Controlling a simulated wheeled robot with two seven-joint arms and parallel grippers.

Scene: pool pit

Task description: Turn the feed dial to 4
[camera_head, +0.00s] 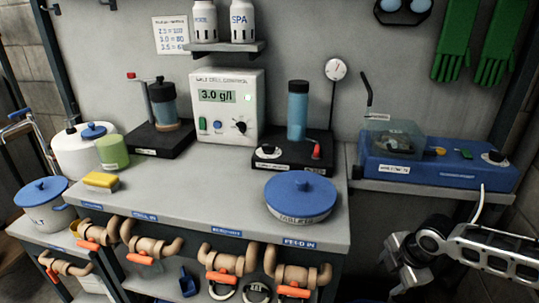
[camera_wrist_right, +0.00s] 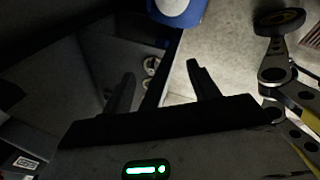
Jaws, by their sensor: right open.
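Labels are too small to tell which is the feed dial, and no dial setting is readable. My right gripper (camera_head: 393,252) is below and in front of the blue device, apart from it. In the right wrist view its two fingers (camera_wrist_right: 164,82) are spread and empty. My left gripper is not in view.
A round pot with a blue lid (camera_head: 301,194) sits near the front right of the grey bench (camera_head: 200,208). Pipes with orange-handled valves (camera_head: 225,275) stick out below the front edge. Green gloves (camera_head: 472,50) hang above the blue device. The bench's middle has free room.

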